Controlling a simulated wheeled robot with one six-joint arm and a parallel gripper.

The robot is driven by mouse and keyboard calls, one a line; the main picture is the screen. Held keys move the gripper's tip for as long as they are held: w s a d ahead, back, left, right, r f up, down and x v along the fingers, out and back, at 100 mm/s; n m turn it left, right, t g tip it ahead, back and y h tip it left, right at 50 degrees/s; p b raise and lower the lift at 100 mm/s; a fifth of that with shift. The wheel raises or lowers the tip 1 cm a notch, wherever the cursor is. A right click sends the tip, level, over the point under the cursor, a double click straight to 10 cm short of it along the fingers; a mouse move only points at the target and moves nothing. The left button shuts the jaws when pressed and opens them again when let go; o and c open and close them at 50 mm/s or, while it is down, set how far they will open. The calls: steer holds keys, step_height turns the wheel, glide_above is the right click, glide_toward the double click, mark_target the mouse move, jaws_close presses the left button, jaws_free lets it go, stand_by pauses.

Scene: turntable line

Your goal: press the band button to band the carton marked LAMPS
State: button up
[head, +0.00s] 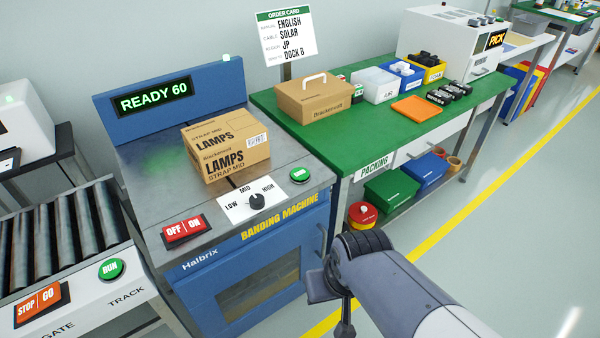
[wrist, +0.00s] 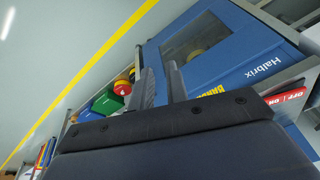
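The carton marked LAMPS (head: 226,148) sits on the metal top of the blue banding machine (head: 240,265) in the head view. Its side also reads STRAP MID. A green round button (head: 300,175) is on the machine's right front corner; its small label is hard to read. The black LOW-MID-HIGH knob (head: 257,201) sits on a white plate and seems turned to MID. The display (head: 151,98) reads READY 60. My gripper (head: 328,306) is in front of the machine, right and below the button, apart from it. In the wrist view its two fingers (wrist: 158,75) are apart with nothing between them.
A red OFF/ON switch (head: 184,231) is on the machine's left front corner. A roller track (head: 65,235) with RUN and STOP/GO buttons stands left. The green packing table (head: 385,120) at right holds a brown box (head: 314,97) and bins. The floor in front is clear.

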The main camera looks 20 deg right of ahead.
jaws_close()
stand_by(0.4)
stand_by(0.6)
